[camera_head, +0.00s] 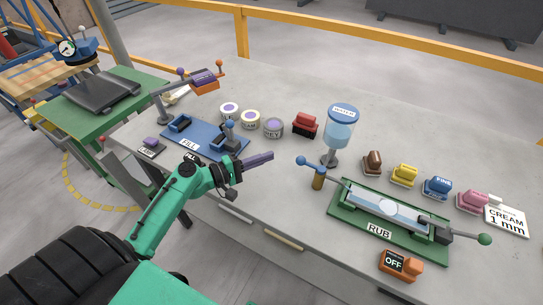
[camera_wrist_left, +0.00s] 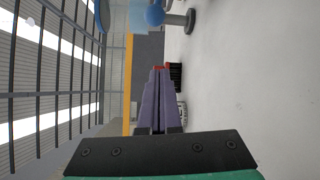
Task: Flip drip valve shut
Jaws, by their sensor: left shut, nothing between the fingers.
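A lever with blue ball ends (camera_head: 301,160) sits on a short brass post (camera_head: 319,180) at the head of the slab stand; it looks like the drip valve, though I cannot be sure. The WATER bottle (camera_head: 339,133), clear with a blue cap, stands upright behind it on a grey foot. Its lower part and foot (camera_wrist_left: 180,20) show at the top of the left wrist view. My left gripper (camera_head: 271,157), with purple fingers, is shut and empty left of the lever, apart from it. It also shows in the left wrist view (camera_wrist_left: 157,72). My right gripper is out of view.
The green RUB stand (camera_head: 362,234) holds a stone slab (camera_head: 388,208). Several coloured blocks, such as the yellow one (camera_head: 404,174), line the back right. A red block (camera_head: 305,124) and jars (camera_head: 273,128) stand beyond my gripper. The blue FILL stand (camera_head: 205,138) is at left.

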